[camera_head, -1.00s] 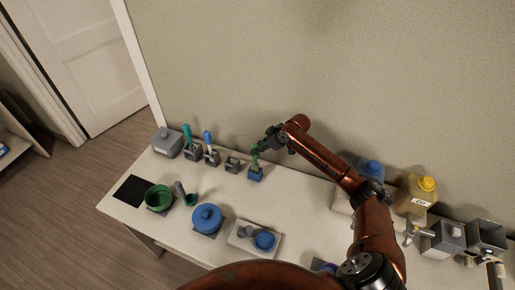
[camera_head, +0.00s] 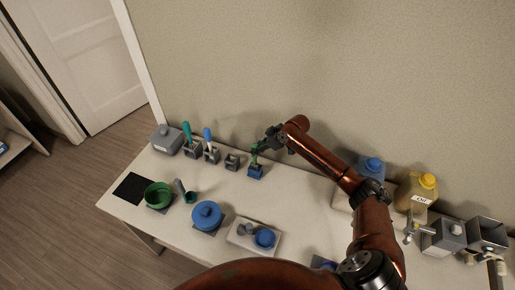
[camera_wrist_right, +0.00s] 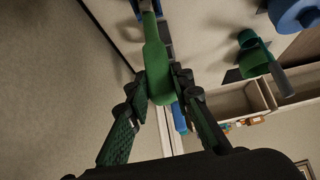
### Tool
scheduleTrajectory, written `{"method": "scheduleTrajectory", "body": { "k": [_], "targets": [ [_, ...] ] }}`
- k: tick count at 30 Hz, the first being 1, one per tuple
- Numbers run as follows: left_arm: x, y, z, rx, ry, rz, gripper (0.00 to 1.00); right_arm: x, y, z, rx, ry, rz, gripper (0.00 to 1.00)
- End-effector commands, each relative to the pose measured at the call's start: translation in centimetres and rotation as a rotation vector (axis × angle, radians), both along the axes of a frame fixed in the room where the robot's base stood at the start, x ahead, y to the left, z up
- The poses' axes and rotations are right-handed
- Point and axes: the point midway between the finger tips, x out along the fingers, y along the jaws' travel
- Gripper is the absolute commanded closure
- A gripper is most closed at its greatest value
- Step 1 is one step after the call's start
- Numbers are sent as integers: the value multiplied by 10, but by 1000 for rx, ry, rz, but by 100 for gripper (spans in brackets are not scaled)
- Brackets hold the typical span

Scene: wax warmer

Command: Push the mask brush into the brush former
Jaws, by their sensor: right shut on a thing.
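A green-handled brush (camera_head: 254,158), which I take to be the mask brush, stands roughly upright at the small blue block (camera_head: 255,172), which I take to be the brush former. My right gripper (camera_wrist_right: 156,92) is shut on the green handle (camera_wrist_right: 157,65), with one finger on each side of it. In the head view my right gripper (camera_head: 260,146) is just above the blue block and covers the top of the handle. The brush's lower end meets the block, but I cannot tell how deep it sits. My left gripper is not in view.
To the left are an empty grey holder (camera_head: 232,161), a blue-handled tool (camera_head: 208,137) and a teal-handled tool (camera_head: 187,133) in grey holders. A green pot (camera_head: 158,195), a blue lidded pot (camera_head: 207,215) and a tray (camera_head: 240,242) stand in front. A yellow-capped bottle (camera_head: 421,190) is right.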

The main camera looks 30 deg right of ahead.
Motion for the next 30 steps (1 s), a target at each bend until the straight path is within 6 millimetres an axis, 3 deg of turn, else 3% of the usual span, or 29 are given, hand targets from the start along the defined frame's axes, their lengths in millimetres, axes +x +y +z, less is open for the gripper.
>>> {"method": "scheduleTrajectory", "body": {
  "k": [30],
  "targets": [
    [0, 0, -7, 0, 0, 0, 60, 0, 0, -20, 0, 0, 1, 100]
  ]
}}
